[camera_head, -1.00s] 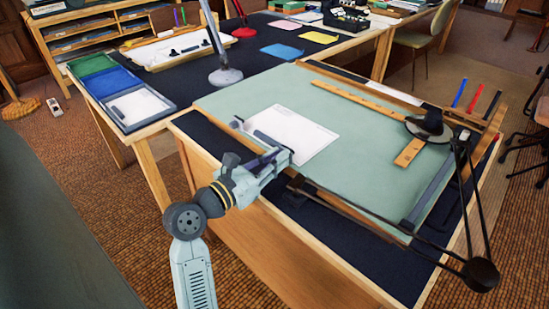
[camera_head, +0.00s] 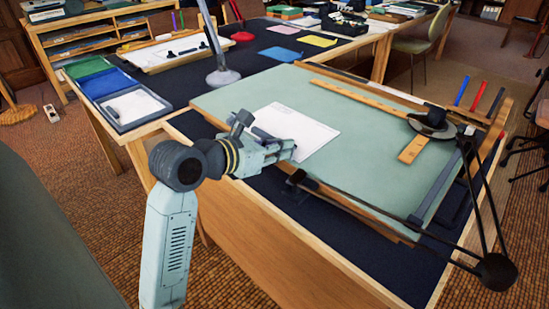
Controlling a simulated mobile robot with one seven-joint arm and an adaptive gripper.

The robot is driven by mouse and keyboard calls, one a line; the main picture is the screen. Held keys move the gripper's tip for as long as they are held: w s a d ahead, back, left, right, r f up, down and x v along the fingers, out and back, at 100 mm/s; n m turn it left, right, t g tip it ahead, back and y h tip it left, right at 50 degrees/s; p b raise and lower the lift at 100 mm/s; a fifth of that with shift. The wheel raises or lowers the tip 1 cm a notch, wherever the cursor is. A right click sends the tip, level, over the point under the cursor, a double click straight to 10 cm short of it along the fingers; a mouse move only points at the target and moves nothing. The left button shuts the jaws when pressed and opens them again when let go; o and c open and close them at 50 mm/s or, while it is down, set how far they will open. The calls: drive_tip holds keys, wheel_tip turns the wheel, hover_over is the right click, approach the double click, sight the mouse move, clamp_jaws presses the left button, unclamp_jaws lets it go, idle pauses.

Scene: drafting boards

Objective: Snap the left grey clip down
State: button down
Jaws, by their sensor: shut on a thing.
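The white sheet (camera_head: 303,126) lies on the green drafting board (camera_head: 365,135), toward its left side. My gripper (camera_head: 287,150) is at the board's near left edge, by the sheet's lower corner, and points right. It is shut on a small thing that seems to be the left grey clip. The fingers and wrist hide this clip, so I cannot see whether it is up or down.
A wooden ruler (camera_head: 365,101) and several pens lie on or beside the board. A blue tray (camera_head: 112,90) sits on the desk behind.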

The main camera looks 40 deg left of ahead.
drive_tip(key=w+g, duration=0.1)
drive_tip(key=g, duration=0.1)
drive_tip(key=w+r+g, duration=0.1)
drive_tip(key=g, duration=0.1)
drive_tip(key=shift+d+g, duration=0.1)
drive_tip(key=shift+g, duration=0.3)
drive_tip(key=w+g, duration=0.1)
drive_tip(key=g, duration=0.1)
drive_tip(key=w+g+p, duration=0.1)
drive_tip(key=g, duration=0.1)
drive_tip(key=shift+d+y, duration=0.1)
drive_tip(key=shift+y, duration=0.2)
drive_tip(key=g, duration=0.1)
drive_tip(key=w+g+p, duration=0.1)
drive_tip(key=g, duration=0.1)
drive_tip(key=shift+f, duration=0.2)
drive_tip(key=shift+w+f+g+p, duration=0.3)
drive_tip(key=shift+g+p, duration=0.25)
drive_tip(key=shift+g, duration=0.25)
drive_tip(key=shift+f, duration=0.1)
drive_tip(key=c, duration=1.8)
unclamp_jaws()
drive_tip(key=shift+o, duration=1.2)
